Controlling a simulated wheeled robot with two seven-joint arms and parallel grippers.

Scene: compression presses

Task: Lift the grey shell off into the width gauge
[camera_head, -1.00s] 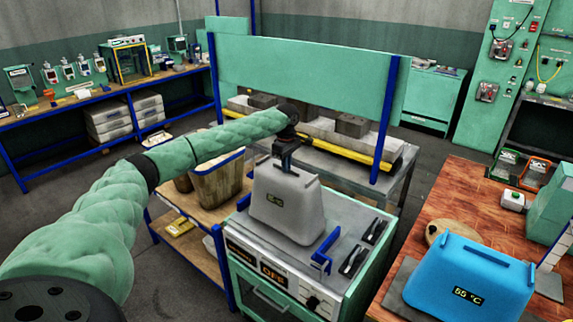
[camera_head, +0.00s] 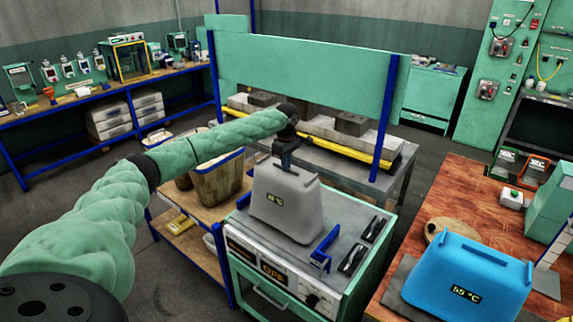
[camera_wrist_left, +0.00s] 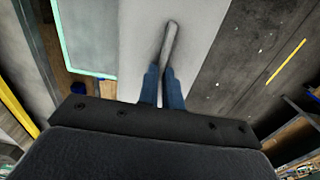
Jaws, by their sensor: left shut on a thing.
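The grey shell (camera_head: 286,205), a tapered box with a small lit display, is on or just above the top of a green cabinet (camera_head: 345,240) in the head view; I cannot tell if it touches. My left gripper (camera_head: 285,155) is above the shell and shut on the bar handle on its top. In the left wrist view, the blue fingertips (camera_wrist_left: 162,85) close around the grey handle (camera_wrist_left: 170,42), with the shell's pale top beneath. My right gripper is out of view. I cannot tell which thing is the width gauge.
A blue shell (camera_head: 468,280) reading about 55 °C sits on the red-brown table (camera_head: 430,215) at right. Blue brackets (camera_head: 325,248) and black handles stand on the cabinet top beside the grey shell. Behind is a bench with a yellow rail (camera_head: 340,150) under a green panel (camera_head: 310,75).

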